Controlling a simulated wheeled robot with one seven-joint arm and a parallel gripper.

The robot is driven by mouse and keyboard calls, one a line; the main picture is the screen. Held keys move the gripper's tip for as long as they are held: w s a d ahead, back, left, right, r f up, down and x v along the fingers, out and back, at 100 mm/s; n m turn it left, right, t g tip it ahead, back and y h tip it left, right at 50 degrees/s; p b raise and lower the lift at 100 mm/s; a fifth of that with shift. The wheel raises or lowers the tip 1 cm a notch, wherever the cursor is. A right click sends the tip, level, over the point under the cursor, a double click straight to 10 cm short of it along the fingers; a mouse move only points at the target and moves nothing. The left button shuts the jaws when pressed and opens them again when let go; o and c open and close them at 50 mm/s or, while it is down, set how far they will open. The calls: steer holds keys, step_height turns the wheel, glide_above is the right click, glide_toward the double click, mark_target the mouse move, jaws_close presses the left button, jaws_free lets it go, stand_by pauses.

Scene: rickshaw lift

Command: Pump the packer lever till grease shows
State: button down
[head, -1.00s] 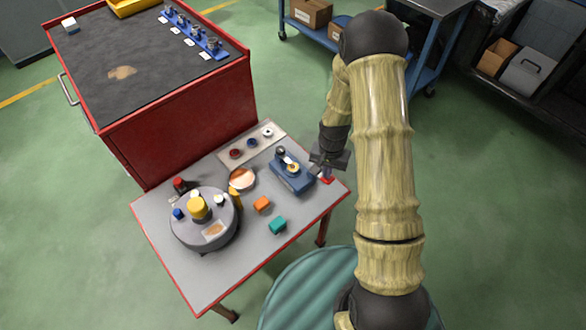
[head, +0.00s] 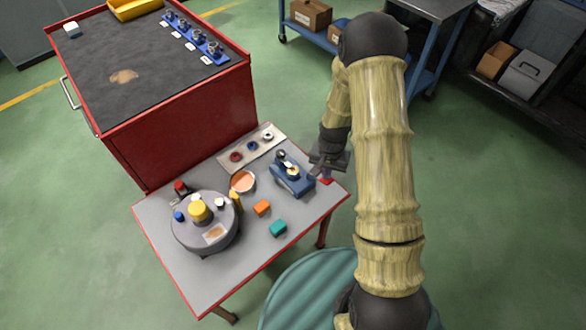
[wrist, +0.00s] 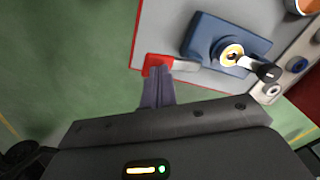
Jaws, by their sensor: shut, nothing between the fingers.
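The packer (head: 291,180) is a blue block near the right end of the small grey table. It also shows in the wrist view (wrist: 205,38), with a pale ring with a yellow-brown middle (wrist: 231,54) and a black knob on a stem (wrist: 268,72). A lever with a red grip (wrist: 157,62) and a pale metal bar (wrist: 185,65) lies beside it at the table edge. My gripper (wrist: 160,74) is shut and empty, its fingertips at the red grip; I cannot tell whether they touch. In the head view my gripper (head: 325,175) partly hides the lever.
A round grey drum (head: 186,236) with coloured knobs stands on the table's left. An orange block (head: 262,208), a teal block (head: 278,228), a copper-coloured dish (head: 242,181) and a strip with three rings (head: 270,150) are nearby. A red cabinet (head: 185,130) stands behind.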

steer(key=shift+r+p, duration=2.05)
steer(key=shift+r, duration=0.9)
step_height(320, 180, up, 2)
steer(key=n+p, duration=0.3)
steer(key=n, duration=0.9)
steer(key=shift+r, duration=0.1)
steer(key=shift+f+b, duration=2.35)
steer(key=shift+f, duration=0.95)
steer(key=shift+f, duration=0.1)
